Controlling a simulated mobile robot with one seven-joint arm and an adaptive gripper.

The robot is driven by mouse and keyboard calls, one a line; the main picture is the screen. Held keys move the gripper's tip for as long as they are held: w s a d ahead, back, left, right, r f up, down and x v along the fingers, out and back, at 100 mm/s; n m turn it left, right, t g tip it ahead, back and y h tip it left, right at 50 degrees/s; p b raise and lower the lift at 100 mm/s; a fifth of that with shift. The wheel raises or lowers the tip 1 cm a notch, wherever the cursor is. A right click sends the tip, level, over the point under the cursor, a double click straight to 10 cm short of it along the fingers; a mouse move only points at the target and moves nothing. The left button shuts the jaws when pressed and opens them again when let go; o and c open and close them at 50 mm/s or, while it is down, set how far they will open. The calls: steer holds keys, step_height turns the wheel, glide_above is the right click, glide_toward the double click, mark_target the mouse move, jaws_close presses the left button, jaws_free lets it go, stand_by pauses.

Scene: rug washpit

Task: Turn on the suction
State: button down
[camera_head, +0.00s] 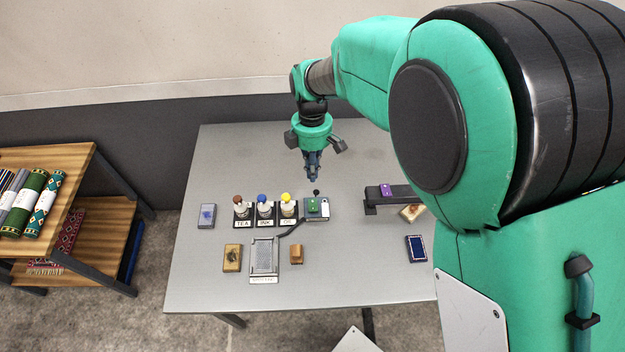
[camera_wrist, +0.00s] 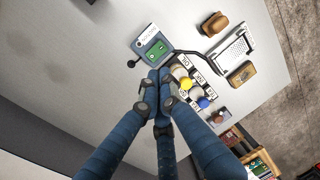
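The suction box (camera_head: 324,208) is a small grey unit with a green patch on top, standing on the table right of the bottles. It also shows in the wrist view (camera_wrist: 146,38). A thin black lever with a round knob (camera_wrist: 131,64) sticks out from its side, and the knob shows in the head view (camera_head: 316,192). A dark hose runs from the box to a grated metal tray (camera_head: 264,242). My gripper (camera_head: 313,176) points down above and behind the box, its fingers together and empty. In the wrist view its fingertips (camera_wrist: 159,76) appear near the box, apart from the lever.
Bottles with brown, blue and yellow tops (camera_head: 286,209) stand in labelled holders left of the box. A low black rack (camera_head: 371,208) stands to the right. Several small blocks lie around. A wooden shelf (camera_head: 75,170) with rolled rugs stands left of the table.

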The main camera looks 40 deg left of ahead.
mark_target(313, 207)
steer(key=f, duration=0.4)
steer(key=s+d+f+b, duration=0.1)
steer(key=f, duration=0.8)
steer(key=shift+s+d+b, duration=0.2)
steer(key=shift+s+b, duration=0.05)
steer(key=shift+b, duration=0.05)
steer(key=shift+f, duration=0.1)
